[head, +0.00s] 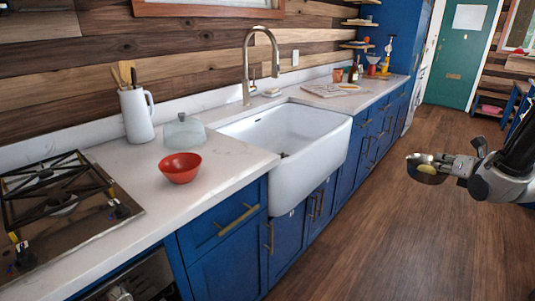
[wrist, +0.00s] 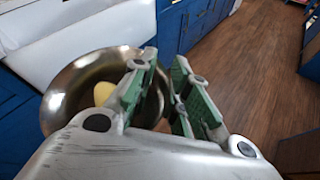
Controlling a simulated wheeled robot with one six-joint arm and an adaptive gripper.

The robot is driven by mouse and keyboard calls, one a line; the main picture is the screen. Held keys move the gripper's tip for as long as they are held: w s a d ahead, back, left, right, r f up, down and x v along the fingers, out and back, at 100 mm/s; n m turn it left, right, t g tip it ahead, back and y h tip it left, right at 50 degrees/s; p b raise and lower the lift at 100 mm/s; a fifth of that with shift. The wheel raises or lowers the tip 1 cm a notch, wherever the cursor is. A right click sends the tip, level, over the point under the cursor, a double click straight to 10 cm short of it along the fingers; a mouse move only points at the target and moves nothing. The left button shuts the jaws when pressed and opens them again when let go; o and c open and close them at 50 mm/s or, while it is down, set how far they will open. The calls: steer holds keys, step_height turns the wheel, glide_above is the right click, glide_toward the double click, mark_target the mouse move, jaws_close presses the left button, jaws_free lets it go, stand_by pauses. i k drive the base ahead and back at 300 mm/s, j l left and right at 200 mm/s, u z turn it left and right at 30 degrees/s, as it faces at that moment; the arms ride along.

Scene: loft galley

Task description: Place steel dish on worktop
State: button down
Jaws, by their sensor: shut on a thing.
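The steel dish (head: 428,177) is held in the air over the floor at the right of the head view, and its shiny round inside shows in the wrist view (wrist: 68,82). A yellow rounded thing (wrist: 103,93) lies in it. My gripper (head: 445,163) is shut on the dish's rim, with its green-padded fingers (wrist: 165,72) on either side of the wall. The dish looks slightly tilted. The white worktop (head: 228,160) runs along the wall at the left, well apart from my gripper.
On the worktop are a red bowl (head: 180,168), a glass-like dome (head: 185,132), a white jug with utensils (head: 136,115) and a gas hob (head: 60,205). A white sink (head: 290,150) with a tap (head: 247,65) splits the worktop. A board (head: 332,90) lies beyond it. The wooden floor (head: 400,240) is clear.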

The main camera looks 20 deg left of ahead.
mark_target(226, 158)
steer(key=i+z, duration=0.15)
steer(key=i, duration=0.2)
steer(key=i+u, duration=0.15)
steer(key=u, duration=0.3)
steer(key=i+u, duration=0.15)
steer(key=u, duration=0.3)
steer(key=i+l+u, duration=0.15)
steer(key=u, duration=0.3)
steer(key=i+l+u, duration=0.15)
steer(key=u, duration=0.3)
